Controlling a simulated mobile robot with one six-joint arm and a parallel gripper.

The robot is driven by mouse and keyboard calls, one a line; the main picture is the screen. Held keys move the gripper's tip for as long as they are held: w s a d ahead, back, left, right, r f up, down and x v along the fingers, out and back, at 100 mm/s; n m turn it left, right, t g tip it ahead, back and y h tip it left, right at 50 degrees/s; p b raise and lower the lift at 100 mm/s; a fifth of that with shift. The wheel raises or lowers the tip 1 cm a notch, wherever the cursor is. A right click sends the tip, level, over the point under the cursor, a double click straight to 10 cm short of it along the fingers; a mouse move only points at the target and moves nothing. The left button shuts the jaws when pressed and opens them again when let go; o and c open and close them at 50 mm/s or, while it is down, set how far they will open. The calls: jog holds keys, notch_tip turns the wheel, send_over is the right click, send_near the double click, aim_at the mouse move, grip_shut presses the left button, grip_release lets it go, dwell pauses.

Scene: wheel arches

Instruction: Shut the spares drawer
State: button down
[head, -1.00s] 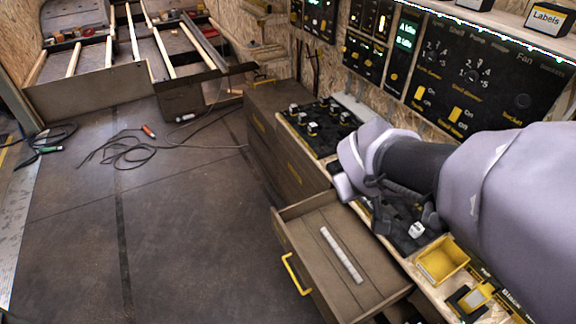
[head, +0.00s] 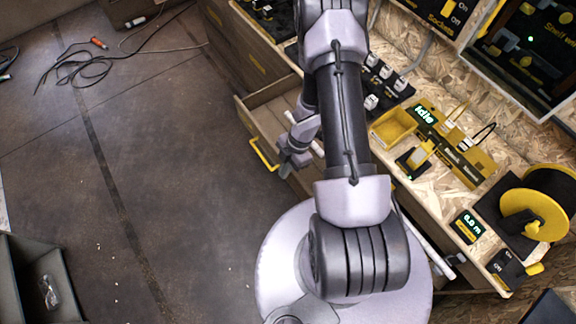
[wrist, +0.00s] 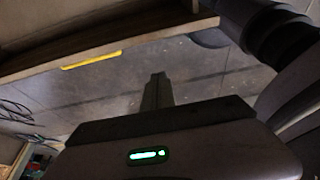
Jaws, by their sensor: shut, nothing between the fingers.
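The open drawer (head: 247,113) sticks out from the brown cabinet under the bench, with a yellow handle (head: 263,155) on its front. Any name on it cannot be read. A pale rod in the drawer is partly hidden by my arm. My gripper (head: 288,163) is shut and empty, close to the right part of the drawer front in the head view; I cannot tell whether it touches. In the wrist view the drawer's board (wrist: 100,35) and handle (wrist: 90,62) lie above and left of my shut fingers (wrist: 157,85), with floor behind them.
Closed drawers (head: 240,55) stand beyond the open one. The bench top holds a yellow bin (head: 393,127), a yellow device and a cable reel (head: 540,210). The floor (head: 150,180) left of the drawer is clear, apart from cables (head: 85,65) farther off and a grey box (head: 35,280) lower left.

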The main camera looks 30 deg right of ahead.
jog(key=f, duration=0.1)
jog(key=d+f+b, duration=0.2)
jog(key=f, duration=0.1)
jog(key=shift+d+f, duration=0.1)
jog(key=shift+d, duration=0.15)
jog(key=shift+d, duration=0.1)
